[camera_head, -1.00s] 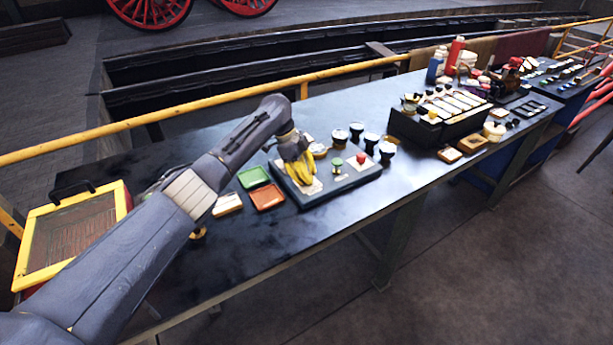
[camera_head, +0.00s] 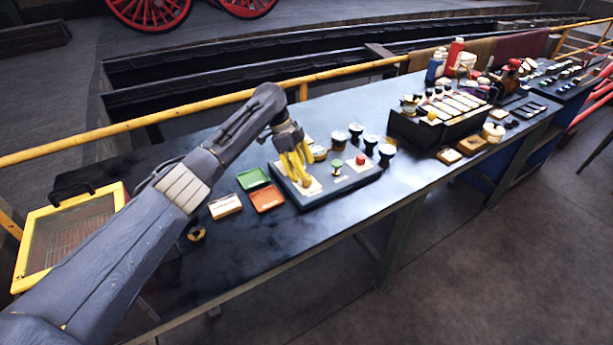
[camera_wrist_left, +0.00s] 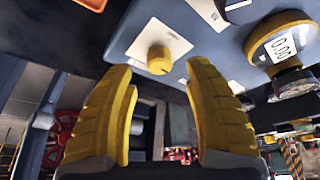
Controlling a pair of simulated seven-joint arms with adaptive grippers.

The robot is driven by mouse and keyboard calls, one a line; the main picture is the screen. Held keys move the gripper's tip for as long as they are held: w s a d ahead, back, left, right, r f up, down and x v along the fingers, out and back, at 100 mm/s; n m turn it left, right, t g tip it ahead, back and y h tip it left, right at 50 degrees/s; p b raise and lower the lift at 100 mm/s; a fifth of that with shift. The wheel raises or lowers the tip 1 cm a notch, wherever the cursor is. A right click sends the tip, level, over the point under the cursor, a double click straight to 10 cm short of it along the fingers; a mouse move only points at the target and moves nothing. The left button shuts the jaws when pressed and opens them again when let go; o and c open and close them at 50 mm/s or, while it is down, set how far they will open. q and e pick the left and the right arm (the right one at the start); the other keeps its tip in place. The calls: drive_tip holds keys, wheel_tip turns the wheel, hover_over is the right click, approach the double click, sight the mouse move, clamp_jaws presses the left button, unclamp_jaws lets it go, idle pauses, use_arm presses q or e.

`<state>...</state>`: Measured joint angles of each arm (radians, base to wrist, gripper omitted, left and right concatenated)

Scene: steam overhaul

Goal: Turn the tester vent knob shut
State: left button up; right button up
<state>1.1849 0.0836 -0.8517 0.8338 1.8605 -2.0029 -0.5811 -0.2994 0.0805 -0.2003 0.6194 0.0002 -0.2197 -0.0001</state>
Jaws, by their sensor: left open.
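The tester (camera_head: 335,193) is a flat grey-blue block on the bench, with a green knob and a red button on its top. The vent knob (camera_wrist_left: 159,60) looks like the yellow knob on a pale plate in the left wrist view. My left gripper (camera_head: 303,182) has yellow fingers that point down over the tester's left part. In the left wrist view the left gripper (camera_wrist_left: 160,72) is open, with one finger on each side of the knob's line. The knob shows between and just beyond the fingertips, with no clear contact. In the head view the fingers largely hide it.
A round yellow gauge (camera_wrist_left: 283,42) reading 0.00 sits near the knob. A green tray (camera_head: 253,178) and an orange tray (camera_head: 267,199) lie left of the tester. Several dark-topped jars (camera_head: 356,131) stand behind it. The bench front is clear.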

use_arm(q)
drive_tip(key=v, duration=0.8)
drive_tip(key=shift+r, duration=0.1)
